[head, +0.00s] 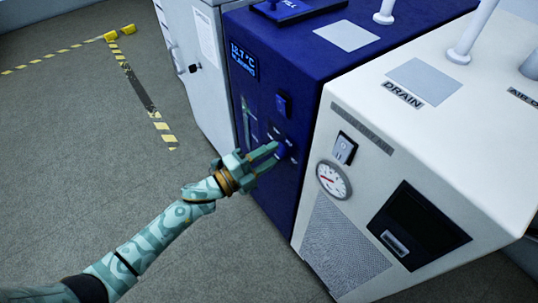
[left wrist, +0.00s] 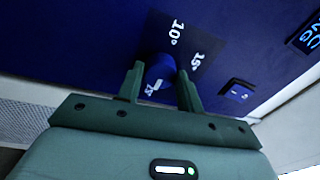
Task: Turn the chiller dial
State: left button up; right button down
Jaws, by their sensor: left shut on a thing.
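The chiller is a dark blue cabinet (head: 320,75) with a lit display (head: 244,60) on its front. Its dial is a round blue knob (head: 282,151) low on that front. My left gripper (head: 278,151) is at the knob, with a finger on each side of it. In the left wrist view the knob (left wrist: 160,72) sits between the two fingertips (left wrist: 161,80), and the gripper is shut on it. White marks reading 10° and 15° show on the dark plate (left wrist: 190,40) beside the knob. The knob is partly hidden by the fingers in the head view. My right gripper is not in view.
A white unit (head: 420,130) with a gauge (head: 333,180), a switch (head: 344,148) and a dark recess (head: 418,226) stands close on the right. A grey cabinet (head: 200,75) stands on the left. The floor at left is clear, with yellow-black tape (head: 140,90).

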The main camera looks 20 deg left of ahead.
pick_arm(q)
jog(key=shift+f, duration=0.15)
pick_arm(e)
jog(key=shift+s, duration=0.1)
pick_arm(q)
jog(key=o, duration=1)
jog(key=shift+s+a, duration=0.15)
jog(key=shift+s, duration=0.05)
jog(key=p+v, duration=0.4)
jog(key=v, duration=1.2)
jog(key=shift+w, duration=0.1)
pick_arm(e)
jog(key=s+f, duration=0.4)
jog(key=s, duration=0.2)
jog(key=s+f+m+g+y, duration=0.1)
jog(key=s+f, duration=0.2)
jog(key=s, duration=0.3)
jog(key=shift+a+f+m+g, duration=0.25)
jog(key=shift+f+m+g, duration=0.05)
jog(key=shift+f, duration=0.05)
